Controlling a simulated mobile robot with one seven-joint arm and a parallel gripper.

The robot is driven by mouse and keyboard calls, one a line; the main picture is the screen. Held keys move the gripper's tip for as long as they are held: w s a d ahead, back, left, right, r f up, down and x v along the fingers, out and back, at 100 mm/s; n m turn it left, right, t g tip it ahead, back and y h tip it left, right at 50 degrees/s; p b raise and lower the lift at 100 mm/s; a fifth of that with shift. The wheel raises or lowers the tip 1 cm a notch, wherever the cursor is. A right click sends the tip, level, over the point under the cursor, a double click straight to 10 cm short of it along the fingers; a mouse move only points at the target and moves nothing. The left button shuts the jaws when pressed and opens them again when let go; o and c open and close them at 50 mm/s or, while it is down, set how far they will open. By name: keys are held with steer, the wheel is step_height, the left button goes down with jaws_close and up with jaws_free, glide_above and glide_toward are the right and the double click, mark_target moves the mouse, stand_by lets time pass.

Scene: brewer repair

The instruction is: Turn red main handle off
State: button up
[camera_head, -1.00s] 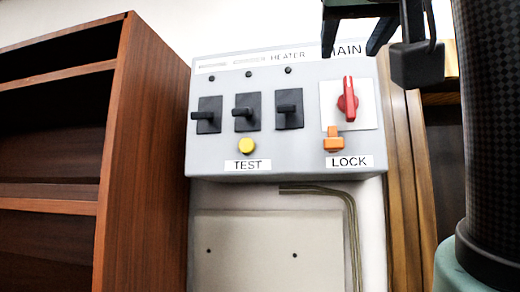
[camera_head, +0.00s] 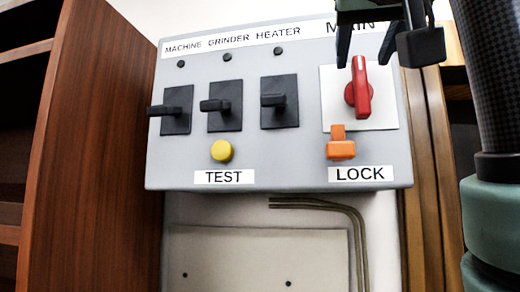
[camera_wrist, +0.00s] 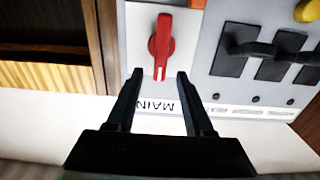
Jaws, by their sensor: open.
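The red main handle (camera_head: 359,88) stands upright on a white square plate (camera_head: 385,112) at the upper right of the grey control panel (camera_head: 285,165), under the MAIN label. It also shows in the wrist view (camera_wrist: 161,45), where the picture is turned upside down. My gripper (camera_head: 366,58) is open and empty at the top of the panel, just above the handle. In the wrist view my gripper (camera_wrist: 159,75) has its two fingers apart, one on each side of the handle's white-marked end. I cannot tell whether the fingers touch it.
An orange lock piece (camera_head: 341,148) sits just below the handle, above the LOCK label. Three black switches, among them the heater switch (camera_head: 279,101), and a yellow TEST button (camera_head: 222,151) are to the left. A brown wooden cabinet (camera_head: 100,110) stands left of the panel.

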mark_target(360, 65)
steer(key=p+x, duration=0.1)
steer(key=x, duration=0.3)
steer(key=shift+w+r+p, duration=0.1)
steer(key=shift+r+p, duration=0.1)
steer(key=shift+p, duration=0.15)
steer(key=shift+w+d+f, duration=0.15)
steer(key=shift+w, duration=0.35)
steer(key=shift+s, duration=0.2)
jaws_close()
